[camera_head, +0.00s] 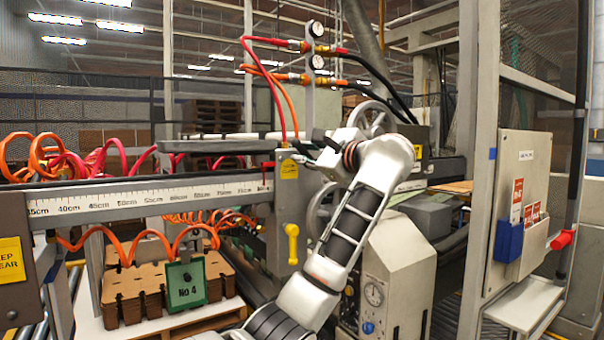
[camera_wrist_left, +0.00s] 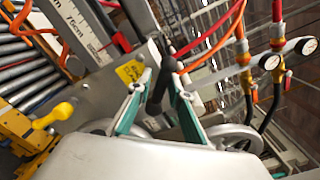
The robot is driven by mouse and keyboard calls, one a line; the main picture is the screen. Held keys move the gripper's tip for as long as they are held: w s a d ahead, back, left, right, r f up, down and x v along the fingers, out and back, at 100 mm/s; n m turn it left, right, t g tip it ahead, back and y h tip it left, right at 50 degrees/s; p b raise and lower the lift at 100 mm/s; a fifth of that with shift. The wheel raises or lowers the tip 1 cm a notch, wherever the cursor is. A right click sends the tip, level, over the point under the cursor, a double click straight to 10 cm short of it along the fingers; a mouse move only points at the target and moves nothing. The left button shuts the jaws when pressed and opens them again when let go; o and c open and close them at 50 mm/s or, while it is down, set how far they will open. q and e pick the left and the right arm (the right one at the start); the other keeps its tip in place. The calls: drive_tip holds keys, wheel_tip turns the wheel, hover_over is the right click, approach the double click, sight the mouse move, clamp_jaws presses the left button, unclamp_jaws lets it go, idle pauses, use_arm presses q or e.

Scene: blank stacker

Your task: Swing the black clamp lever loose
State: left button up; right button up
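The black clamp lever (camera_wrist_left: 158,84) shows in the wrist view as a dark bar with a rounded end. It stands tilted between the two teal-edged fingers of my left gripper (camera_wrist_left: 160,88), with a gap visible beside it. The fingers are apart; I cannot tell whether either touches the lever. In the head view my left gripper (camera_head: 312,153) is at the grey bracket on the right end of the ruler beam, and hides most of the lever there. My right gripper is in neither view.
A yellow handle (camera_head: 292,243) hangs on the bracket below; it also shows in the wrist view (camera_wrist_left: 52,116). Red and orange hoses and gauges (camera_head: 316,62) rise close by. A handwheel (camera_head: 372,118) is behind my wrist. The ruler beam (camera_head: 140,195) runs left.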

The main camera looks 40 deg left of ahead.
use_arm(q)
drive_tip(key=n+b, duration=0.1)
drive_tip(key=f+n+b, duration=0.2)
drive_tip(key=n+b, duration=0.1)
drive_tip(key=shift+s+a+f, duration=0.15)
drive_tip(key=shift+s+f, duration=0.1)
drive_tip(key=shift+s, duration=0.05)
drive_tip(key=shift+f+n+b, duration=0.15)
drive_tip(key=shift+n+b, duration=0.35)
drive_tip(key=shift+s+f+n+b, duration=0.1)
drive_tip(key=shift+f+n+b, duration=0.1)
drive_tip(key=shift+n+b, duration=0.35)
drive_tip(key=shift+r, duration=0.3)
drive_tip(key=shift+s+d+r+p, duration=0.1)
drive_tip(key=shift+s+d+p, duration=0.2)
drive_tip(key=shift+d+p, duration=0.1)
drive_tip(key=v, duration=0.8)
drive_tip(key=shift+p, duration=0.35)
